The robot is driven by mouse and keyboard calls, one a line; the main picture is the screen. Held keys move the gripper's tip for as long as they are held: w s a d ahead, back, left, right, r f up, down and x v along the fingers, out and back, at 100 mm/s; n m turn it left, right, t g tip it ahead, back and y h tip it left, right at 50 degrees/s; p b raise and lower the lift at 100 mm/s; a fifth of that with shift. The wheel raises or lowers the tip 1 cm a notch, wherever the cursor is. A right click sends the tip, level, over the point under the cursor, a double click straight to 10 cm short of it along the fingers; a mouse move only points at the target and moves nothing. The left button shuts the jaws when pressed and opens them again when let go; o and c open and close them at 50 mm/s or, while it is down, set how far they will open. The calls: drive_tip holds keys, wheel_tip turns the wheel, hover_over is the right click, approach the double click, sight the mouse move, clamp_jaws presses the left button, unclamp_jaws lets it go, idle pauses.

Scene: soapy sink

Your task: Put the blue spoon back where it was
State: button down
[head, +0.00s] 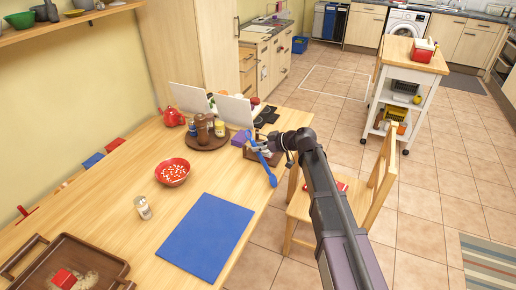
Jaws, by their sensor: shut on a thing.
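The blue spoon (271,176) is at the right edge of the wooden table, near the far end. My gripper (263,149) is shut on it, around the upper part of its handle. The spoon tilts, with its wider end pointing down toward the near right. A small dark brown tray (277,160) shows behind and beneath the spoon, partly hidden by my gripper. I cannot tell whether the spoon touches the tray or hangs above it.
A purple block (239,138) lies just left of my gripper. A round brown tray (207,142) with jars, a red bowl (172,171), a glass shaker (143,207) and a blue mat (207,236) are on the table. A wooden chair (325,206) stands right of the table edge.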

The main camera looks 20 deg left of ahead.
drive_tip(key=shift+f, duration=0.1)
drive_tip(key=c, duration=1)
unclamp_jaws()
drive_tip(key=shift+f, duration=0.1)
drive_tip(key=o, duration=0.4)
drive_tip(key=shift+r, duration=0.25)
drive_tip(key=shift+d+r, duration=0.2)
drive_tip(key=shift+d, duration=0.1)
drive_tip(key=p+v, duration=0.5)
drive_tip(key=v, duration=0.6)
drive_tip(key=shift+s+d+p, duration=0.1)
drive_tip(key=shift+d+p, duration=0.05)
drive_tip(key=shift+p, duration=0.25)
